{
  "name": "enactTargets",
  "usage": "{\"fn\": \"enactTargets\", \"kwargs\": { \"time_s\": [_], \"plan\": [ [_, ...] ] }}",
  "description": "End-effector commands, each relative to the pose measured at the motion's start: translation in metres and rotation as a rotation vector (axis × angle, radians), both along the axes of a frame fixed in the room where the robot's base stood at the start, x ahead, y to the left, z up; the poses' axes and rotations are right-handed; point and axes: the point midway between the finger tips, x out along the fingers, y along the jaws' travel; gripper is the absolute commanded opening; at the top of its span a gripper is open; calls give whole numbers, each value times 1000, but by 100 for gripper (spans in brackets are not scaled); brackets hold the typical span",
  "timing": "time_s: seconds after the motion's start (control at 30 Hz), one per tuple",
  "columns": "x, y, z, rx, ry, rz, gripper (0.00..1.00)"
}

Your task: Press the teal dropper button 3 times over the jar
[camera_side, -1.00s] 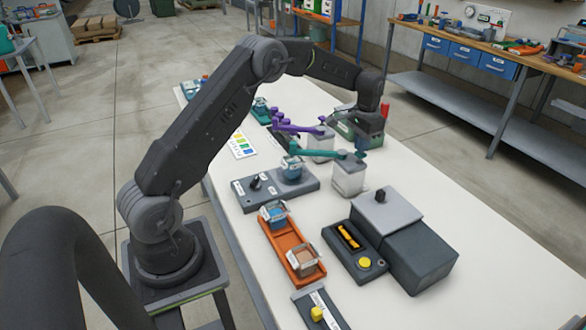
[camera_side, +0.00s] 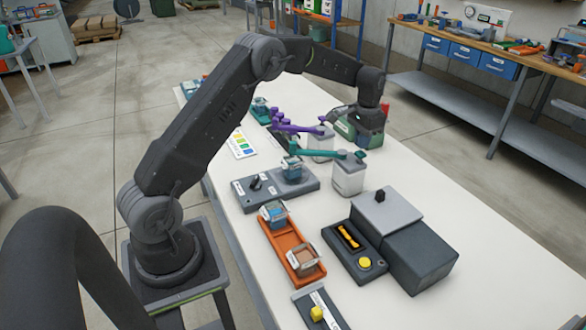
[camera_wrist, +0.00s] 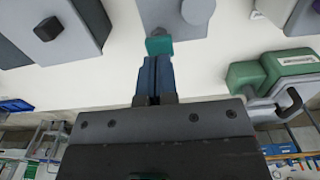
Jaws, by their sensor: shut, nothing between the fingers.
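The teal dropper button (camera_side: 361,154) is at the near end of a teal arm (camera_side: 320,153) on a pale dispenser bottle (camera_side: 349,178). The arm's far end reaches over the jar (camera_side: 292,170), which stands on a dark grey base. My gripper (camera_side: 345,112) is behind the dropper in the side view, its fingers hard to make out. In the wrist view my gripper (camera_wrist: 157,60) is shut and empty. Its blue fingertips are at the edge of the teal button (camera_wrist: 158,45). I cannot tell whether they touch.
A grey box with a black knob (camera_side: 380,195) and an orange tray (camera_side: 282,238) stand nearer the camera.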

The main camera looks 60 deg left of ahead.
Motion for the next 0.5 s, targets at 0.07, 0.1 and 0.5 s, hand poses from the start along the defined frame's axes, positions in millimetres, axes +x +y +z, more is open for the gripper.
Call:
{"fn": "enactTargets", "kwargs": {
  "time_s": [0.07,0.1,0.5],
  "plan": [
    [0,0,-3,0,1,0,0],
    [0,0,-5,0,1,0,0],
    [0,0,-18,0,1,0,0]
  ]
}}
